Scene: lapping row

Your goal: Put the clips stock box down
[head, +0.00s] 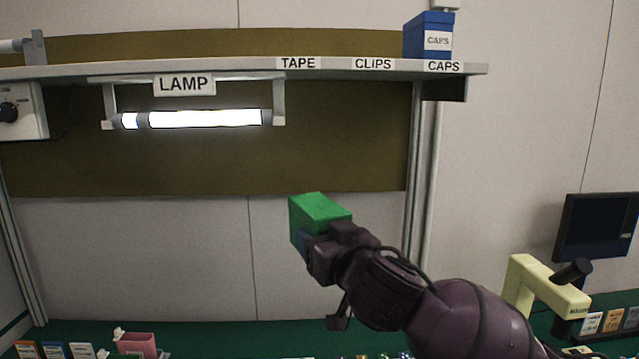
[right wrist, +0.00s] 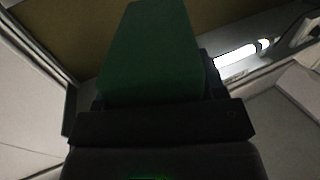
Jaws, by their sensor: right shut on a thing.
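A green box (head: 318,211), which I take for the clips stock box, is held in my right gripper (head: 318,238) in mid-air, below the shelf and above the bench. No lettering shows on the faces I see. In the right wrist view the green box (right wrist: 148,50) fills the space in front of the dark gripper (right wrist: 155,105), which is shut on it. The shelf (head: 225,70) carries the labels TAPE, CLIPS and CAPS on its front edge. The shelf top above the CLIPS label (head: 373,63) looks bare. My left gripper is not in view.
A blue CAPS box (head: 428,38) stands on the shelf's right end. A lit lamp tube (head: 205,119) hangs under the shelf. The green bench (head: 240,335) holds a pink container (head: 137,344) and small cards at left. A cream instrument (head: 545,290) and a dark monitor (head: 597,228) are at right.

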